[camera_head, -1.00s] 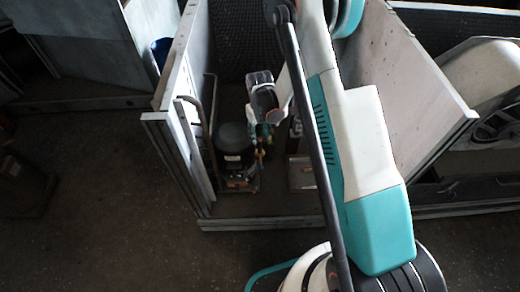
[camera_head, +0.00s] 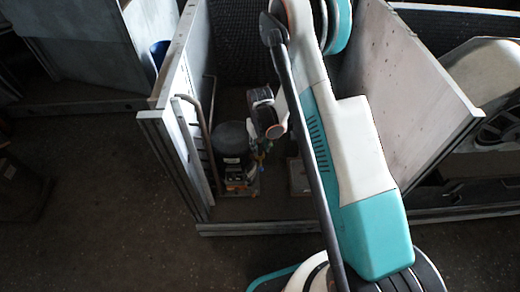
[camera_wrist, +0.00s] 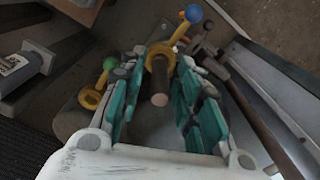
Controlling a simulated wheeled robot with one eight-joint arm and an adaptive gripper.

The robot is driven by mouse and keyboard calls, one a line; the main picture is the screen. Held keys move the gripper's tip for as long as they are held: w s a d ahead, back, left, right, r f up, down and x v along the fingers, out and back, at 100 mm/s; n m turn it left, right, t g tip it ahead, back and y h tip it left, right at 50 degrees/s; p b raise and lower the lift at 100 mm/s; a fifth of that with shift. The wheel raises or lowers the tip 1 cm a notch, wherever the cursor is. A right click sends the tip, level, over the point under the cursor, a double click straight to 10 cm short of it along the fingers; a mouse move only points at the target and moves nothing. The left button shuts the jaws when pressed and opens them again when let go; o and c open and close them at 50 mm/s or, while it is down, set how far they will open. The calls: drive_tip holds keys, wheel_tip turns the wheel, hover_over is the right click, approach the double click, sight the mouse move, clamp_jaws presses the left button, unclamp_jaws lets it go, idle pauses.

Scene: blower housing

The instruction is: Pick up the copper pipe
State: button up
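In the wrist view a short brown, copper-coloured pipe end (camera_wrist: 159,90) with a yellow ring (camera_wrist: 160,52) around it lies between the fingers. A longer brown pipe (camera_wrist: 252,118) runs diagonally on the right, outside the fingers. In the head view a bent brown pipe (camera_head: 198,118) stands along the housing's left wall. I cannot tell for sure which is the copper pipe of the task. My gripper (camera_wrist: 157,72) is open, with its teal fingers apart on both sides of the pipe end. In the head view my gripper (camera_head: 266,118) hangs inside the housing, partly hidden by my arm.
A black cylindrical unit (camera_head: 231,138) stands left of my gripper, close by. The housing's left wall (camera_head: 178,75) and right wall (camera_head: 410,90) bound the space. Blue (camera_wrist: 193,14) and green (camera_wrist: 109,63) knobs on yellow fittings are near the fingers.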

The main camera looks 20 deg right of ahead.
clamp_jaws()
drive_tip(key=shift+r, duration=0.1)
